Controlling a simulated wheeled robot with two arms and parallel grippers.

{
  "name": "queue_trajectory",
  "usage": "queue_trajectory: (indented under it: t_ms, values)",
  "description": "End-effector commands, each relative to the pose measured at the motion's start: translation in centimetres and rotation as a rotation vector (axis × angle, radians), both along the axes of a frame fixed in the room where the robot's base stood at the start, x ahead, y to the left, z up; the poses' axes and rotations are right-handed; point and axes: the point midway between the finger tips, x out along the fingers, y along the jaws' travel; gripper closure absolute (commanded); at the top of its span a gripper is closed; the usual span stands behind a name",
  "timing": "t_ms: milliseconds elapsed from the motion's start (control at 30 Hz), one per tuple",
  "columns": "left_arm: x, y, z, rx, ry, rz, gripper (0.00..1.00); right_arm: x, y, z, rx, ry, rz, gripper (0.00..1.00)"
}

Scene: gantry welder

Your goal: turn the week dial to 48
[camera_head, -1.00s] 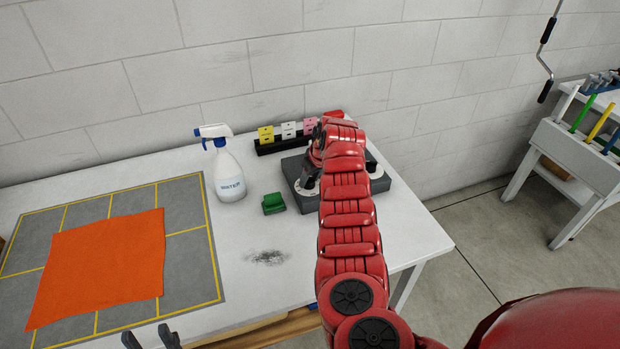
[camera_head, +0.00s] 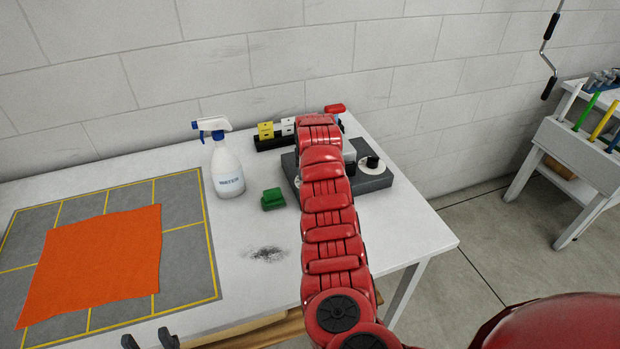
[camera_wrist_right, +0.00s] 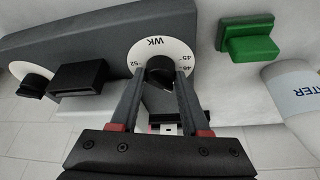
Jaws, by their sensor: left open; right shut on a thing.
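The grey dial box (camera_head: 376,183) stands on the table near the wall. Its left end, with the week dial, is mostly hidden behind my right arm in the head view. In the right wrist view, the week dial (camera_wrist_right: 150,44) is a white disc marked "WK", with 52 on the left and 45 and 46 on the right. My right gripper (camera_wrist_right: 161,80) is shut on its black knob (camera_wrist_right: 160,70). The fingers cover part of the scale, and I cannot tell the exact setting. My left gripper (camera_head: 150,341) is open and empty at the bottom edge of the head view.
A green block (camera_head: 272,199) and a spray bottle (camera_head: 227,172) stand left of the box. A black rack with coloured cards (camera_head: 266,131) is behind. An orange cloth (camera_head: 95,262) lies on a grey mat (camera_head: 190,270). A second dial knob (camera_head: 372,162) is on the box.

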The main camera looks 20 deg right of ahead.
Motion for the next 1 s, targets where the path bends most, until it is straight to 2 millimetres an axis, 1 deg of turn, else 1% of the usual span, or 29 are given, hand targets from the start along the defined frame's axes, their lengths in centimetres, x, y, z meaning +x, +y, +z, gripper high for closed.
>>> queue_trajectory:
  t_ms: [33,100,300,500,700,1000]
  values:
    - [0.0,0.0,-0.9,0.0,0.0,0.0,0.5,0.2,0.1,-0.3,0.0,-0.006,-0.04,1.0]
    - [0.0,0.0,-1.5,0.0,0.0,0.0,0.5,0.2,0.1,-0.3,0.001,-0.006,-0.105,1.0]
    - [0.0,0.0,-2.9,0.0,0.0,0.0,0.5,0.2,0.2,-0.2,0.002,-0.004,-0.274,1.0]
    - [0.0,0.0,-3.9,0.0,0.0,0.0,0.5,0.2,0.2,-0.1,0.001,-0.003,-0.402,1.0]
    - [0.0,0.0,-4.4,0.0,0.0,0.0,0.5,0.2,0.2,0.0,0.0,-0.002,-0.483,1.0]
    - [0.0,0.0,-4.6,0.0,0.0,0.0,0.5,0.2,0.2,0.0,-0.001,-0.003,-0.526,1.0]
